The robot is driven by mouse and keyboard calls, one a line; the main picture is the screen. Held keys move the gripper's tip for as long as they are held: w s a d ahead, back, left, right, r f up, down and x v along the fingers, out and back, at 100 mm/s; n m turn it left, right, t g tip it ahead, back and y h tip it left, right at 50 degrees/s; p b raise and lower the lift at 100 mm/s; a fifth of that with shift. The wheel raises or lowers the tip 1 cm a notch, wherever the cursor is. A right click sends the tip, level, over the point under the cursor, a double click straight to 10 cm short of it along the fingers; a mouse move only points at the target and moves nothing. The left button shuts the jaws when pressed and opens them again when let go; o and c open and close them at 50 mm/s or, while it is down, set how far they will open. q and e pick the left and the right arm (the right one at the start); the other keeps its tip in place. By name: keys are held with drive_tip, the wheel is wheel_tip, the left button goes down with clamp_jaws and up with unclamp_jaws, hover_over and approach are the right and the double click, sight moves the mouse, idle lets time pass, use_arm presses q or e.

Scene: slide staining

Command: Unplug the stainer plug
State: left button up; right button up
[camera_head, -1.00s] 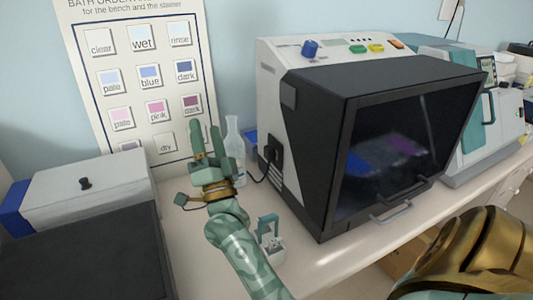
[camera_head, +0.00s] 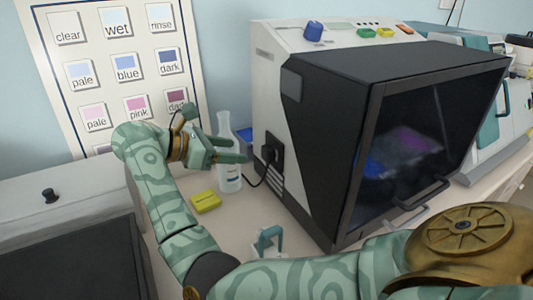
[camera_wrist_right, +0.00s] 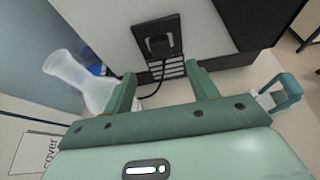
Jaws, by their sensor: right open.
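The stainer (camera_head: 325,140) is a white and black machine with a dark glass front. Its black plug (camera_head: 270,154) sits in a socket on the machine's left side, with a black cord hanging from it. In the right wrist view the plug (camera_wrist_right: 160,45) is seated in its black plate, ahead of the jaws and between their lines. My right gripper (camera_head: 239,151) is open and empty, a short way left of the plug and apart from it. Its two green fingers also show in the right wrist view (camera_wrist_right: 161,75). My left gripper is not in view.
A clear bottle (camera_head: 229,178) stands close to my right gripper. A yellow block (camera_head: 205,201) and a teal-handled holder (camera_head: 267,240) are on the bench. A grey-white box (camera_head: 60,210) is at left. A chart (camera_head: 95,55) is on the wall behind.

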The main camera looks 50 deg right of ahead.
sight(264, 153)
drive_tip(key=b+x, duration=0.1)
drive_tip(key=x, duration=0.6)
drive_tip(key=shift+s+f, duration=0.1)
drive_tip(key=shift+b+x, duration=0.5)
drive_tip(key=shift+x, duration=0.5)
idle(0.6)
clamp_jaws()
drive_tip(key=w+a, duration=0.2)
drive_tip(key=a, duration=0.3)
drive_tip(key=shift+a+b, duration=0.35)
idle(0.9)
drive_tip(key=shift+s+r, duration=0.1)
drive_tip(key=shift+r, duration=0.1)
idle(0.4)
